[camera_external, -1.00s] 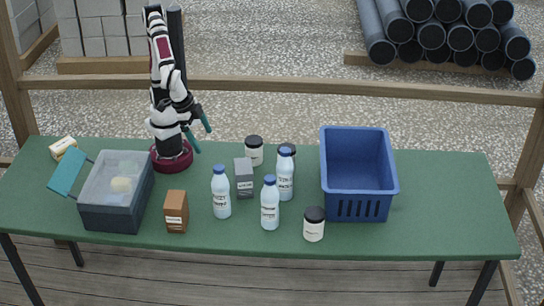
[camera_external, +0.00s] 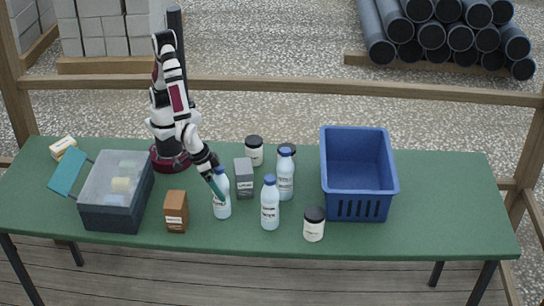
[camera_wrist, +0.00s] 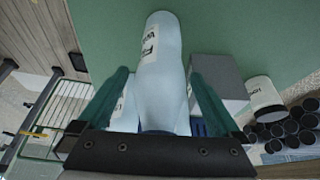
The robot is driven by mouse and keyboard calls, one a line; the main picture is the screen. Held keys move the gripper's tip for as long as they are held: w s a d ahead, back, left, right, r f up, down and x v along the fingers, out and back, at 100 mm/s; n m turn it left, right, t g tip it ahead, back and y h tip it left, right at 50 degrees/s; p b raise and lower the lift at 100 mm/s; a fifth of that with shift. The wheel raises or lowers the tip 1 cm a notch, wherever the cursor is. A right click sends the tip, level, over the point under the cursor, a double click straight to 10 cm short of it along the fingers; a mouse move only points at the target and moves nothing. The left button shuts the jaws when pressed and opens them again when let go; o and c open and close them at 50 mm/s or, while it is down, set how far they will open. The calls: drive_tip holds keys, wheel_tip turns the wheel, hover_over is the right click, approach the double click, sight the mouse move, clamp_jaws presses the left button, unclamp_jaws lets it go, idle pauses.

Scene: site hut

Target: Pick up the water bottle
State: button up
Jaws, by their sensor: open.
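Three pale blue-white bottles with blue caps stand upright on the green table: a left one (camera_external: 222,205), a front one (camera_external: 270,207) and a back one (camera_external: 286,182). Their labels are too small to tell which is water. My gripper (camera_external: 217,192) is at the left bottle, its teal fingers reaching down at its upper part. In the wrist view, my open gripper (camera_wrist: 160,85) has a finger on each side of a pale bottle (camera_wrist: 160,60). I cannot tell whether they touch it. Part of another pale object shows behind it.
A grey box (camera_external: 244,178) stands just right of the left bottle, and a brown box (camera_external: 176,212) to its left. Black-lidded jars stand behind (camera_external: 254,155) and in front (camera_external: 314,228). A blue crate (camera_external: 359,208) is at right, a clear-lidded bin (camera_external: 110,215) at left.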

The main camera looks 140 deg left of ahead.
drive_tip(key=shift+f, duration=0.15)
clamp_jaws()
idle(0.4)
